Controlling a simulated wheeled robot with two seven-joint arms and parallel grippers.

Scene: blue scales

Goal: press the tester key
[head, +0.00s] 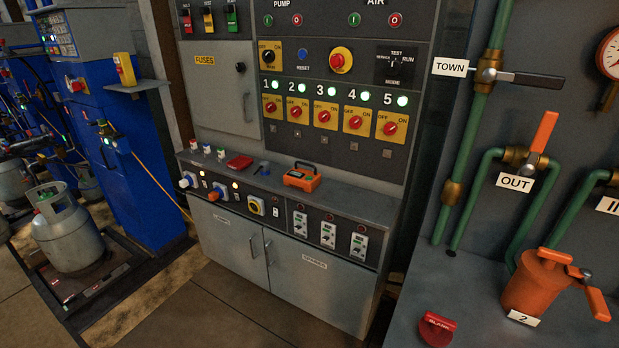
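An orange and dark hand-held device (301,178), which looks like the tester, lies on the narrow ledge of the grey control cabinet in the head view. It has a raised orange handle or edge at its back. Its keys are too small to tell apart. Neither of my grippers shows in this view.
A red item (239,162) and a small dark blue item (262,168) lie left of the device on the ledge (345,203). Switch panels rise behind it. Green pipes and an orange canister (535,285) stand right; a gas cylinder (65,232) stands left.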

